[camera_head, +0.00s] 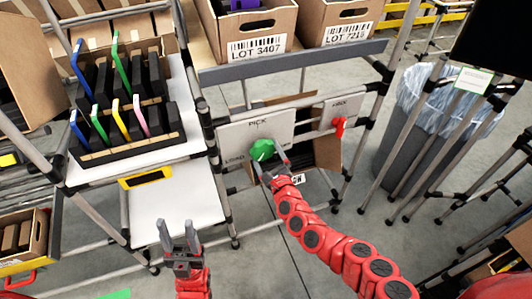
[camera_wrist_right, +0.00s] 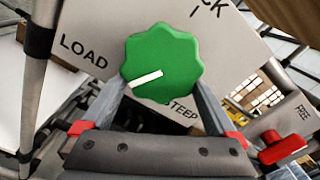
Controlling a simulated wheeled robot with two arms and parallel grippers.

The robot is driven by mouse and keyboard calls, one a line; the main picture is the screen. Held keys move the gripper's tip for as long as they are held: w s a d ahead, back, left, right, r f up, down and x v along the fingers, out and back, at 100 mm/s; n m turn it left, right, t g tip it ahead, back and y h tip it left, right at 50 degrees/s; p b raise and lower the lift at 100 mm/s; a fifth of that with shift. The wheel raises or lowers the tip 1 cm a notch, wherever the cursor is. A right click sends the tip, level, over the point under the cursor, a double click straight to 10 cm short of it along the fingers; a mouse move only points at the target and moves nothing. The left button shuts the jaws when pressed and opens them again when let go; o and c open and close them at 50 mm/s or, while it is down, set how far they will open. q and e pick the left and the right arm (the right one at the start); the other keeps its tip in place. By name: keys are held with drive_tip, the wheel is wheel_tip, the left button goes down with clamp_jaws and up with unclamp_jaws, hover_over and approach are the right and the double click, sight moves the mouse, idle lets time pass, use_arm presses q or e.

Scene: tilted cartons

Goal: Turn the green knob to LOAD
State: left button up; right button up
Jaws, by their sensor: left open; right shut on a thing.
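The green knob (camera_head: 262,149) is on a pale panel (camera_head: 285,128) under the shelf. Its lobed face also shows in the right wrist view (camera_wrist_right: 175,52). Its white bar points to the lower left, between the LOAD label (camera_wrist_right: 83,50) and a label at the bottom that seems to read STEEP (camera_wrist_right: 184,112). PICK is at the top of the panel. My right gripper (camera_head: 270,164) is shut on the knob, one finger on each side of it. My left gripper (camera_head: 178,226) is open and empty, low in front of the white shelf.
A red knob (camera_head: 340,126) is to the right on another panel. Cartons (camera_head: 256,22) stand on the shelf above. A rack of upright coloured items (camera_head: 120,125) is at the left. A lined bin (camera_head: 425,110) stands at the right. Floor is clear around the stand.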

drive_tip(key=shift+a+r, duration=0.1)
drive_tip(key=shift+r, duration=0.1)
drive_tip(key=o, duration=1)
drive_tip(key=shift+s, duration=0.15)
drive_tip(key=shift+s+d, duration=0.2)
drive_tip(key=shift+s, duration=0.05)
drive_tip(key=p+v, duration=0.2)
drive_tip(key=v, duration=1.4)
drive_tip(key=shift+s, duration=0.3)
